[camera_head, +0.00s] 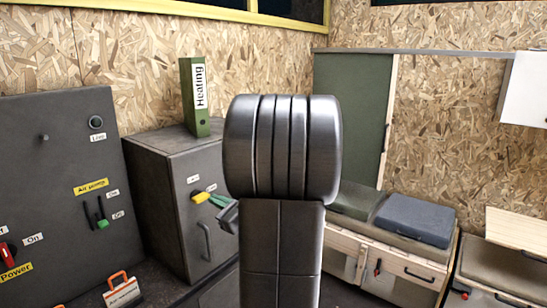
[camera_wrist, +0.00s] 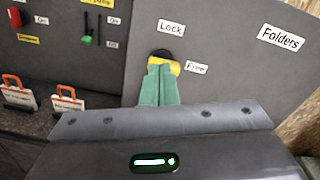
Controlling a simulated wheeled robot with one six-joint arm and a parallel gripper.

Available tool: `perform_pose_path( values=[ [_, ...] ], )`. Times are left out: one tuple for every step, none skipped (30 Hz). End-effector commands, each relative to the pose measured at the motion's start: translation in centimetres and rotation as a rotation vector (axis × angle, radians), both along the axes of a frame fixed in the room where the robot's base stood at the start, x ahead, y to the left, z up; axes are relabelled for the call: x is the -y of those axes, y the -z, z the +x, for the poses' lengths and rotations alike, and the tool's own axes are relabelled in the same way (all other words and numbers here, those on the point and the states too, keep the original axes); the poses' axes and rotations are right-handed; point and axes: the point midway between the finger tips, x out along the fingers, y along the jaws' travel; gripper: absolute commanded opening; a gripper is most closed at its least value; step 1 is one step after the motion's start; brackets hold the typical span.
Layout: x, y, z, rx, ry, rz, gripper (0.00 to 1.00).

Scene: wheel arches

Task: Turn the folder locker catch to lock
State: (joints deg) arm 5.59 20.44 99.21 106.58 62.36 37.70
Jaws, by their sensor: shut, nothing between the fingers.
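The folder locker (camera_head: 165,165) is a dark grey cabinet with a Folders label in the wrist view. Its yellow catch (camera_wrist: 175,67) sits on a black round base (camera_wrist: 160,54), below the Lock label (camera_wrist: 171,27). The catch's yellow end points right towards the Free label (camera_wrist: 196,68). My gripper (camera_wrist: 161,70) is shut, its green fingers together with nothing between them. The fingertips overlap the catch in the wrist view and hide part of it; I cannot tell whether they touch. In the head view the catch (camera_head: 198,197) shows just left of my gripper (camera_head: 211,199).
A green Heating folder (camera_head: 195,97) stands on the locker, and a handle (camera_head: 206,241) is below the catch. A grey panel with switches (camera_head: 60,180) stands left. Orange-handled items (camera_wrist: 66,102) sit at its foot. Wooden benches (camera_head: 395,250) stand right.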

Motion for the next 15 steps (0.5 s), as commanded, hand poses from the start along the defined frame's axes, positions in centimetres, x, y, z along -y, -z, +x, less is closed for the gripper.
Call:
perform_pose_path(
  values=[
    [0.4, -1.1, 0.3, -0.034, 0.003, 0.022, 0.00],
    [0.5, -1.2, 0.5, -0.051, 0.003, 0.036, 0.00],
    [0.7, -1.2, 0.6, -0.074, 0.002, 0.053, 0.00],
    [0.9, -1.3, 0.7, -0.091, 0.003, 0.067, 0.00],
    [1.0, -1.3, 0.8, -0.108, 0.003, 0.080, 0.00],
    [1.3, -1.4, 1.0, -0.130, 0.003, 0.097, 0.00],
    [1.4, -1.4, 1.1, -0.144, 0.004, 0.109, 0.00],
    [1.5, -1.4, 1.2, -0.159, 0.005, 0.122, 0.00],
    [1.7, -1.5, 1.2, -0.176, 0.006, 0.138, 0.00],
    [1.8, -1.5, 1.3, -0.188, 0.006, 0.149, 0.00],
    [1.9, -1.5, 1.4, -0.199, 0.007, 0.157, 0.00],
    [2.1, -1.4, 1.4, -0.212, 0.008, 0.169, 0.00],
    [2.2, -1.4, 1.5, -0.221, 0.008, 0.176, 0.00],
    [2.3, -1.4, 1.5, -0.229, 0.009, 0.183, 0.00],
    [2.4, -1.4, 1.5, -0.236, 0.009, 0.191, 0.00]
  ],
)
